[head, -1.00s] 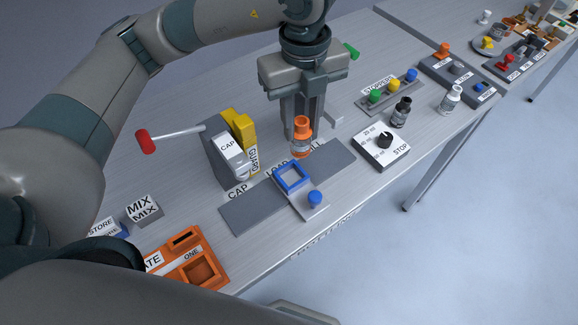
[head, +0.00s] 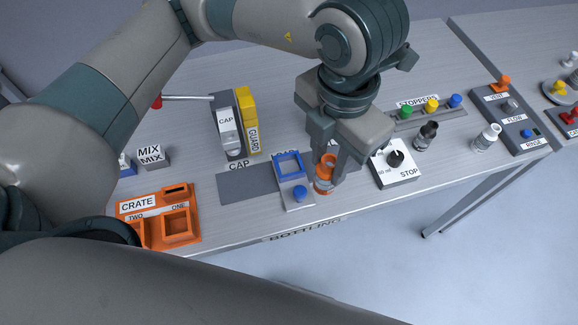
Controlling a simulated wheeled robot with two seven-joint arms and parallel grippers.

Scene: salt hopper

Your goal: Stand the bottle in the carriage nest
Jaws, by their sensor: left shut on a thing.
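The bottle (head: 323,183), with orange parts at its top and base, is just right of the carriage. My left gripper (head: 334,174) is shut on it, with a finger partly covering it. I cannot tell whether the bottle's base touches the surface under it. The carriage nest is an empty, square blue frame (head: 289,165) on a light grey carriage plate (head: 294,206) with a blue knob (head: 300,193). The bottle is beside the nest, outside the frame. My right gripper is not in view.
Left of the carriage stand the cap station (head: 226,135) and its yellow guard (head: 248,110). An orange crate (head: 158,200) is at the front left. The dial block marked STOP (head: 405,172), a dark bottle (head: 426,136) and a white bottle (head: 486,137) are to the right.

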